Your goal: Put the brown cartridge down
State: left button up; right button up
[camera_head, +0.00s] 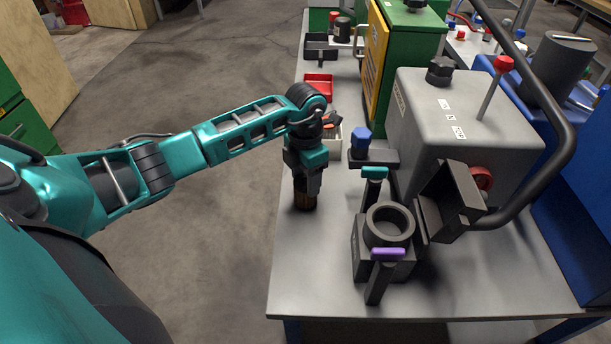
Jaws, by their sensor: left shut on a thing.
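My left gripper (306,184) points straight down over the left part of the grey table (315,285). It is shut on the brown cartridge (304,199), which is upright below the fingers. The fingers hide the cartridge's upper part. Its lower end is at or just above the table top; I cannot tell whether it touches. My right gripper is not in view.
Right of the cartridge stands a dark ring-topped holder (388,228) with purple and teal handles. Behind it is a grey machine (460,120) with a curved black bar. A red tray (318,87) and a black tray (320,45) lie farther back. The front left table corner is clear.

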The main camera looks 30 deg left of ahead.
aim_at(305, 181)
pick_arm(q)
jog(key=shift+f, duration=0.15)
jog(key=o, duration=1.1)
notch_tip(305, 181, up, 12)
jog(key=shift+r+p, duration=0.2)
jog(key=shift+p, duration=0.1)
